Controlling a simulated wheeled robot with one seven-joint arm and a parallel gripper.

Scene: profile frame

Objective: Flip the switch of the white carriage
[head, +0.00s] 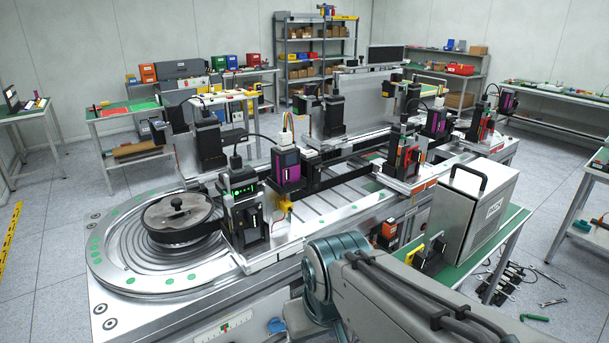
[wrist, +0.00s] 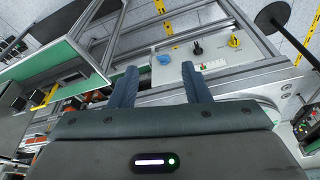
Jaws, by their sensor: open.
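My gripper (wrist: 160,86) shows in the wrist view with its two blue-grey fingers apart and nothing between them. In the head view my arm rises at the front of the machine, and the fingers are hidden. Several carriages stand on the silver machine bed (head: 330,208). One has a purple block with a white top piece (head: 287,137); a black one with green lights (head: 241,190) stands left of it. I cannot tell which is the white carriage, and no switch on one is clear. Beyond the fingertips the wrist view shows a panel with a black knob (wrist: 198,47) and a yellow knob (wrist: 234,41).
A round turntable (head: 180,218) fills the machine's left end. Tools and cables (head: 510,280) lie on the floor at the right. Shelves (head: 315,60) and benches line the back.

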